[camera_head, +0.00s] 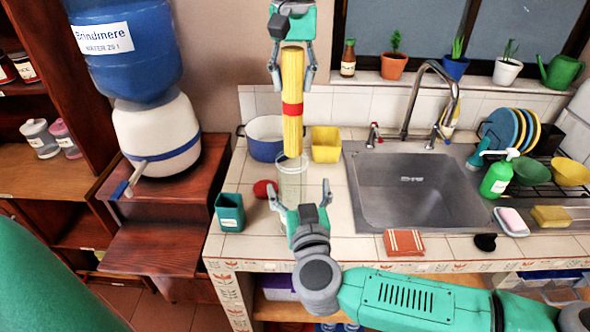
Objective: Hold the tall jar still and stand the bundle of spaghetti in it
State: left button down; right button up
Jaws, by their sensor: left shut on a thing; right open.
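The bundle of spaghetti (292,135) is yellow with a red band around its middle and hangs upright. My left gripper (292,80) is shut on its upper part. The tall jar (291,182) is clear glass and stands upright on the tiled counter, directly below the bundle. The bundle's lower end overlaps the jar's rim in the picture; I cannot tell whether it is just above or just inside the mouth. My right gripper (299,190) is open in front of the jar, one finger towards each side. Its palm hides the jar's base.
A blue pot (264,150) and a yellow container (326,153) stand behind the jar. A red object (264,189) and a teal container (230,222) are to its left. The sink (415,198) is to the right, with an orange cloth (404,242) in front.

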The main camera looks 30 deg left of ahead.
aim_at(291, 164)
pick_arm(q)
jog(key=shift+a+f, duration=0.1)
jog(key=shift+a, duration=0.35)
pick_arm(e)
jog(key=x, duration=0.7)
jog(key=shift+a+f, duration=0.1)
jog(key=shift+a, duration=0.3)
jog(key=shift+w+a, duration=0.15)
pick_arm(q)
jog(key=shift+d, duration=0.2)
pick_arm(e)
jog(key=shift+w, duration=0.2)
pick_arm(q)
jog(key=shift+d, duration=0.2)
pick_arm(e)
jog(key=shift+c, duration=0.4)
jog(key=c, duration=1.3)
pick_arm(q)
jog(key=shift+a, duration=0.25)
jog(key=shift+d, duration=0.1)
